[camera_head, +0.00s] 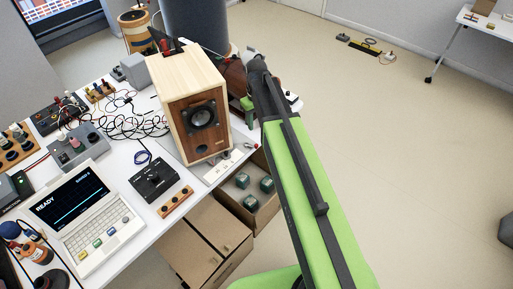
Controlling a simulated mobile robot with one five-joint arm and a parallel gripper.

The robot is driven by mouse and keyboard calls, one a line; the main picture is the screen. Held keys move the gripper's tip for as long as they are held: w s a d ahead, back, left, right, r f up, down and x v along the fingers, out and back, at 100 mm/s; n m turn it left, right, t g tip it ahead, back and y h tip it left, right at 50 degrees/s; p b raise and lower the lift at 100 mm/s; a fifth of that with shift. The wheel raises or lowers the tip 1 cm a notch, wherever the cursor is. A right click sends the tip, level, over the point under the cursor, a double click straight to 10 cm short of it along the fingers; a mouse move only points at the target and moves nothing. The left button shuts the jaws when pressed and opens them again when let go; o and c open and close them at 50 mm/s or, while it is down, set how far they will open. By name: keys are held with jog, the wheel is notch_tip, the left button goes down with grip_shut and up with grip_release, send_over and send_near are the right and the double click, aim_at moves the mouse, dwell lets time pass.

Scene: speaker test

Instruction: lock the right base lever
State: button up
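A wooden speaker (190,103) with a dark round driver stands upright near the right edge of the white table. At its lower right is a pale base strip (222,168) with small dark fittings. A small red-tipped part (250,146) sticks out past the table edge there; I cannot tell whether it is the right base lever or how it is set. My arm reaches up from the lower right, and its end (256,64) is right of the speaker, apart from that strip in the picture. My gripper's fingers cannot be made out behind the arm's end.
A laptop (85,212) reading READY, a black control box (155,180) and tangled cables (130,122) cover the table. A dark cylinder (195,22) rises behind. Floor at right is mostly clear.

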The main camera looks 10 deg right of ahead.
aim_at(256, 145)
notch_tip(256, 145, down, 14)
jog(key=b, duration=1.2)
jog(key=shift+r, duration=0.35)
grip_shut()
